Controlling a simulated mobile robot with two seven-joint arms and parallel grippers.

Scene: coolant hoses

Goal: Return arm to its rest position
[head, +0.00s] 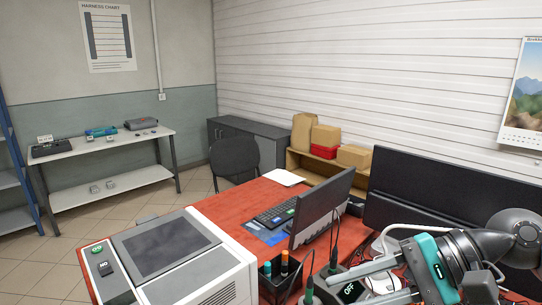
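My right arm comes in at the lower right. Its teal-bodied gripper (345,291) points left over the near right part of the red desk. Its two grey fingers are spread apart, and I see nothing held between them. A white object and a dark device with a lit display lie beneath or behind the fingers; I cannot tell whether they touch. My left arm and gripper are not in view. No coolant hose can be made out.
The red desk (252,199) carries a white machine (185,262), a monitor (322,208), a keyboard (273,213) and a black tool holder (275,286) close by the gripper. A wide dark panel (425,195) stands behind the arm. Open floor (55,262) lies left.

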